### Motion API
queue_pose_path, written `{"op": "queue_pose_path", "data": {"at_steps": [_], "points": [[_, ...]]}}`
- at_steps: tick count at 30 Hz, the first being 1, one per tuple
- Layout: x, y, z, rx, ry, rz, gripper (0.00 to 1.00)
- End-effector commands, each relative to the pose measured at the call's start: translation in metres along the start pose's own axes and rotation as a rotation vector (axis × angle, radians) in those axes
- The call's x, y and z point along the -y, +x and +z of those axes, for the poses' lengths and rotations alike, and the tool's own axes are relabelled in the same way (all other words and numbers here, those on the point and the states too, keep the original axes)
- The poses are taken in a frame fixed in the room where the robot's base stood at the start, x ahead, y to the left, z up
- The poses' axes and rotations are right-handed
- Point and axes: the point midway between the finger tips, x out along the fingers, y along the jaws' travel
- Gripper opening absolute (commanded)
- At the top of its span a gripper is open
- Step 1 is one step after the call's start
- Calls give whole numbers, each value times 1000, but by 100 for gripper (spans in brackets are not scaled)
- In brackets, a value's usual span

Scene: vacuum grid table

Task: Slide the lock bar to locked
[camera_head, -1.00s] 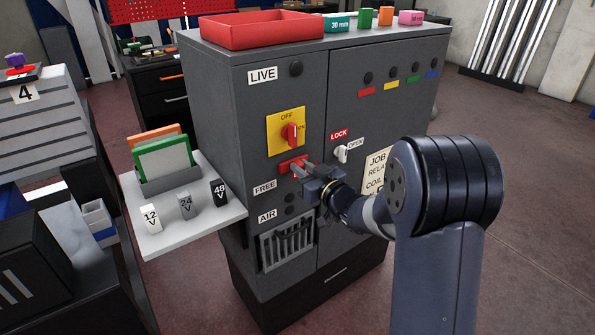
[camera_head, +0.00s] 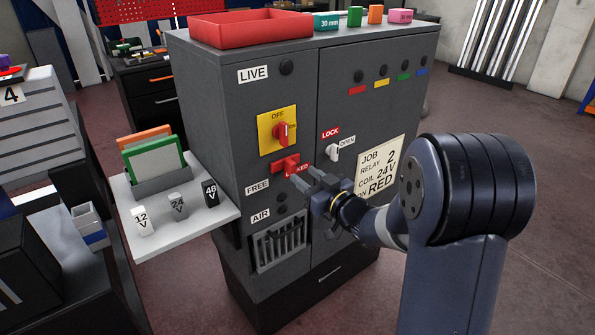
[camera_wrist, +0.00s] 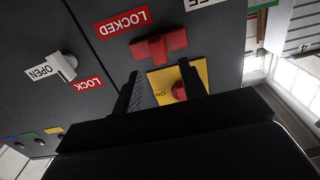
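The lock bar (camera_head: 285,164) is a red bar with a raised grip on the grey cabinet front, below the yellow switch plate. In the wrist view the bar (camera_wrist: 159,46) sits between the red LOCKED label (camera_wrist: 123,22) and the partly cut-off white FREE label (camera_wrist: 205,2), close against the LOCKED side. In the head view the LOCKED label (camera_head: 300,169) shows only in part. My gripper (camera_head: 314,178) is open and empty, right of the bar and apart from it. In the wrist view its fingers (camera_wrist: 159,72) are spread, with nothing between them.
The yellow plate with a red rotary switch (camera_head: 282,132) is just above the bar. A white knob (camera_head: 333,152) by LOCK and OPEN labels is on the right door. A side shelf (camera_head: 220,218) with fuse-like blocks juts out at left. A red tray (camera_head: 250,30) is on top.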

Motion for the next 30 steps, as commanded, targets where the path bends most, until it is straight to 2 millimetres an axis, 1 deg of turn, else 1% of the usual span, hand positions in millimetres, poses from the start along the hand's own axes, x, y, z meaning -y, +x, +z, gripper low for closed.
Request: {"op": "queue_pose_path", "data": {"at_steps": [1, 6, 9, 12, 23, 26, 30], "points": [[-1, -12, 0, 0, 0, 4, 40], [-1, -39, 0, 0, -1, 2, 40], [-1, -48, 0, 0, 0, 2, 40], [0, -52, 0, -1, -1, 0, 40], [0, -51, 0, -1, 0, -1, 40], [0, -44, 0, 0, 1, -1, 40], [0, -23, 0, -1, 0, -3, 40]]}}
